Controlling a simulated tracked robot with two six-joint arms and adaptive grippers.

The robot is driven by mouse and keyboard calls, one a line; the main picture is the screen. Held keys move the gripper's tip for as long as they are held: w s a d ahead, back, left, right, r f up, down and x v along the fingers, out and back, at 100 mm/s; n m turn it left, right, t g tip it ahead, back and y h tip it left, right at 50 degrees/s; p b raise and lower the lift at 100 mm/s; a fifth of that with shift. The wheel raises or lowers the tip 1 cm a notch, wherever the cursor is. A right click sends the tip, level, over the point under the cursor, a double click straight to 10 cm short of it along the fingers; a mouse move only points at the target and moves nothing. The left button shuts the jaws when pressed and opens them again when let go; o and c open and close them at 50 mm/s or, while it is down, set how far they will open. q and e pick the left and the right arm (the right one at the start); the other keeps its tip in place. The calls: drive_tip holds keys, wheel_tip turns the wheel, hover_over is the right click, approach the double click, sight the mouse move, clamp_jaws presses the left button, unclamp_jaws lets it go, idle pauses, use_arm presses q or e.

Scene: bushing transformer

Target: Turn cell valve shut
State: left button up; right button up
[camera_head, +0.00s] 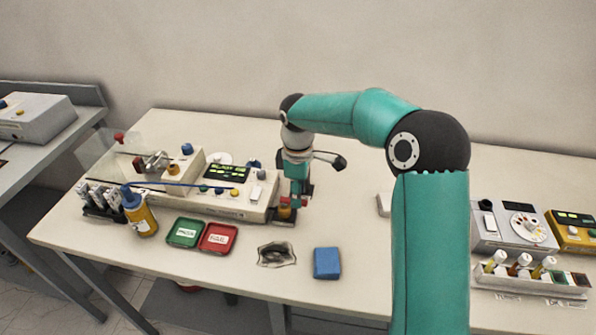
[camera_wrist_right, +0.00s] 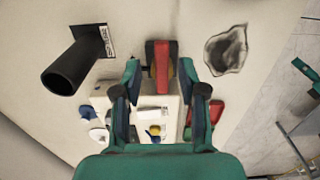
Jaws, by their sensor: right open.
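A red handle-like part with a dark side (camera_wrist_right: 161,66), which looks like the cell valve, sits at the end of the white instrument (camera_wrist_right: 155,100) in the right wrist view. My right gripper (camera_wrist_right: 160,72) is open, with one finger on each side of this red part. I cannot tell whether the fingers touch it. In the head view my right gripper (camera_head: 290,200) points down at the right end of the instrument (camera_head: 215,195), and hides most of that end. My left gripper is not in view.
A green dish (camera_head: 185,233) and a red dish (camera_head: 218,238) lie in front of the instrument. A grey pouch (camera_head: 276,254) and a blue block (camera_head: 327,263) lie nearby. A yellow bottle (camera_head: 140,213) stands left. A black cylinder (camera_wrist_right: 72,68) rises beside the gripper.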

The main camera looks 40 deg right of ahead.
wheel_tip(320, 180, up, 10)
drive_tip(key=shift+r, duration=0.25)
idle(0.6)
